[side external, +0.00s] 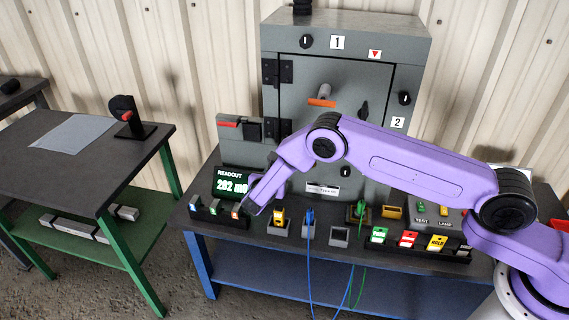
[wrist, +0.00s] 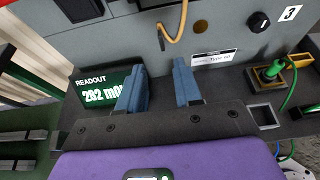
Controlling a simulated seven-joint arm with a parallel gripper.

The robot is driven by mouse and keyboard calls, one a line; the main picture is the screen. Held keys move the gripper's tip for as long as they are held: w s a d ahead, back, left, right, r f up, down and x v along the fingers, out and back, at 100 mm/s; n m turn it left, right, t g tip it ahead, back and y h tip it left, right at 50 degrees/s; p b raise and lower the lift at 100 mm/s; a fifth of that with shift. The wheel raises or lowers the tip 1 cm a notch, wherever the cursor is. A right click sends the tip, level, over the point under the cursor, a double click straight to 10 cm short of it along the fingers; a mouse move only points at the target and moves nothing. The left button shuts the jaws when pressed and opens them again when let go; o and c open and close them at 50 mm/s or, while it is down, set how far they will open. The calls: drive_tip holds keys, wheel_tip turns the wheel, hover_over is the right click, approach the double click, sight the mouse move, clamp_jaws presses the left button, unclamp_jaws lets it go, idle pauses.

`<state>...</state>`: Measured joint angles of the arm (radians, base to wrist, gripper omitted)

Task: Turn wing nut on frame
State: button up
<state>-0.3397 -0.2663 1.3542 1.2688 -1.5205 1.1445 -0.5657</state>
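The grey enclosure (side external: 300,95) stands on the bench, its door shut inside the frame. Dark knobs sit on the frame: one by label 1 (side external: 306,41), one by label 2 (side external: 405,97), and one low on the front (side external: 345,172). A knob by label 3 (wrist: 259,22) shows at the upper right of the wrist view. I cannot tell which is the wing nut. My gripper (wrist: 158,88) is open and empty, two blue fingers apart, low before the enclosure beside the readout (side external: 230,180). In the side view its fingers are hard to make out.
An orange-tipped handle (side external: 322,102) sticks out from the door. The bench (side external: 400,250) front is crowded with sockets, coloured switches and blue and green cables. A yellow loop (wrist: 178,35) hangs just beyond my fingers. A side table (side external: 70,165) stands at left.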

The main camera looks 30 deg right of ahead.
drive_tip(key=x, duration=1.3)
drive_tip(key=shift+d, duration=0.15)
drive_tip(key=shift+f, duration=0.1)
clamp_jaws()
